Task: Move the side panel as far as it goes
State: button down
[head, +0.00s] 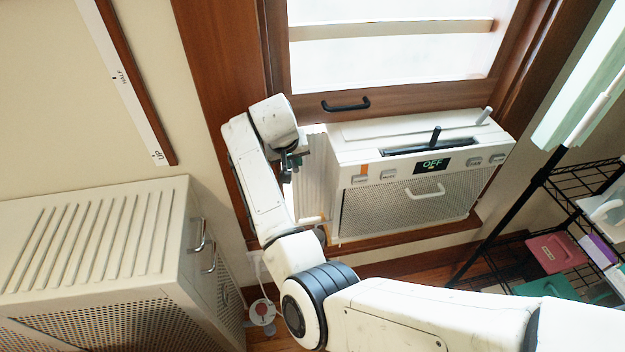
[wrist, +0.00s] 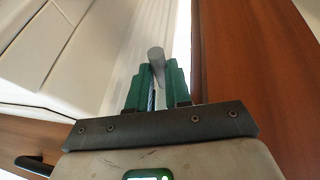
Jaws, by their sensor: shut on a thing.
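The side panel (head: 312,180) is a narrow white pleated strip on the left side of the window air conditioner (head: 410,178). In the wrist view the panel (wrist: 118,60) runs up beside my fingers. My gripper (head: 291,165) is at the panel's left edge, partly hidden by my own arm. In the wrist view my gripper's green fingers (wrist: 157,85) are shut on a grey round knob (wrist: 156,56) at that edge. A bright strip of daylight (wrist: 184,40) shows between the panel and the brown window frame (wrist: 235,60).
A wooden sash with a black handle (head: 346,104) is above the unit. A slatted beige cabinet (head: 95,235) stands at left. A black wire rack (head: 585,165) with boxes stands at right. A cord with a round plug (head: 262,312) hangs below.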

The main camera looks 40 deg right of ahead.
jog(key=shift+w+a, duration=0.7)
jog(key=shift+a, duration=0.35)
jog(key=c, duration=1.1)
grip_release()
jog(key=shift+o, duration=0.2)
jog(key=shift+r, duration=0.1)
jog(key=b+v, duration=0.1)
jog(key=v, duration=0.9)
jog(key=shift+a+r+b, duration=0.15)
jog(key=shift+r+b, duration=0.1)
jog(key=shift+b, duration=0.15)
jog(key=shift+s+f, duration=0.1)
